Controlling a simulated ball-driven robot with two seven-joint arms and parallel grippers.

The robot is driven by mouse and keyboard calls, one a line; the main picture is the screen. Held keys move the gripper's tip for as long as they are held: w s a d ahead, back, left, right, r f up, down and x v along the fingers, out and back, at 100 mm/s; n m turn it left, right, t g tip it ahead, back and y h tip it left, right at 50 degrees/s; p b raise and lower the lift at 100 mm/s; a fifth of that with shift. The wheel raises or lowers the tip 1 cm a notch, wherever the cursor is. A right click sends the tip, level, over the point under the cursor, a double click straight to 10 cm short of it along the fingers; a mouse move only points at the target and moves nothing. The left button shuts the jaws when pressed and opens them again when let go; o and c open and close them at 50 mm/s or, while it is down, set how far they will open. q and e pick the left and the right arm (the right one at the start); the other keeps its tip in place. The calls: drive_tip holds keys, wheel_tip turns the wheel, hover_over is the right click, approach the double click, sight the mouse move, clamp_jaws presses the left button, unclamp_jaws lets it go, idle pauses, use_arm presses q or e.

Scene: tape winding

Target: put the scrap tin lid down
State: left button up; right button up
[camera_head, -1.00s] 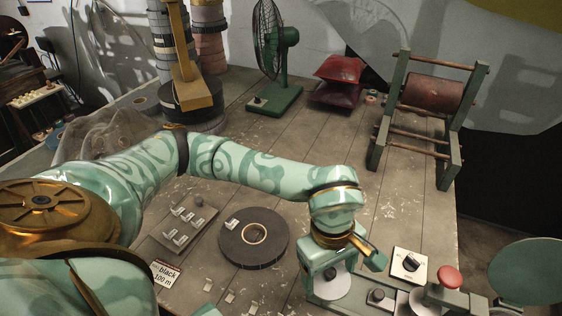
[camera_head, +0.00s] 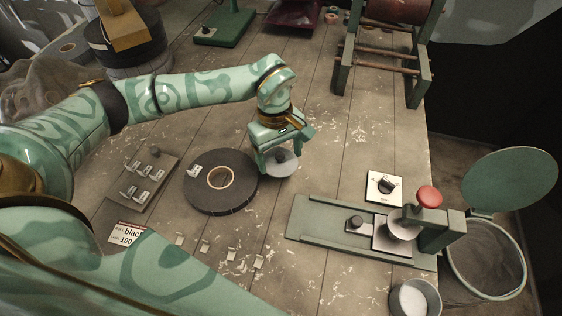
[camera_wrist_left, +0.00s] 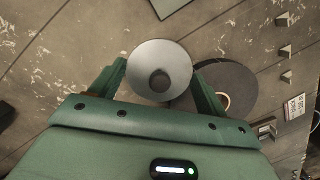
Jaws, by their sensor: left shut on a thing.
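The scrap tin lid is a round grey disc (camera_head: 285,167) with a dark knob, held level by my left gripper (camera_head: 280,152) just right of the black tape roll (camera_head: 213,203). In the left wrist view the lid (camera_wrist_left: 160,52) shows between the two fingers of the left gripper (camera_wrist_left: 158,74), with the knob at its middle. The lid is over or on the bare planks; I cannot tell if it touches them. A small open grey tin (camera_head: 433,296) with a pale inside stands at the lower right edge. My right gripper is out of view.
A green press base (camera_head: 320,222) with a red knob (camera_head: 429,196) lies to the right, beside a small white switch plate (camera_head: 378,198). Planks behind the press are clear.

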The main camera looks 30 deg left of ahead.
sight(280, 154)
use_arm(q)
drive_tip(key=shift+w+a+f+b, duration=0.2)
drive_tip(key=shift+w+f, duration=0.2)
drive_tip(key=shift+f, duration=0.15)
drive_tip(key=shift+w+a+f+b, duration=0.1)
drive_tip(key=shift+w+a+f, duration=0.1)
drive_tip(key=shift+w+f, duration=0.25)
drive_tip(key=shift+w+a+f, duration=0.2)
drive_tip(key=shift+w+f, duration=0.05)
drive_tip(key=shift+f, duration=0.3)
wheel_tip(280, 154, down, 4)
drive_tip(key=shift+w+r+b, duration=0.1)
drive_tip(key=shift+r+b, duration=0.15)
drive_tip(key=shift+b, duration=0.6)
drive_tip(key=shift+r, duration=0.15)
drive_tip(key=o, duration=0.7)
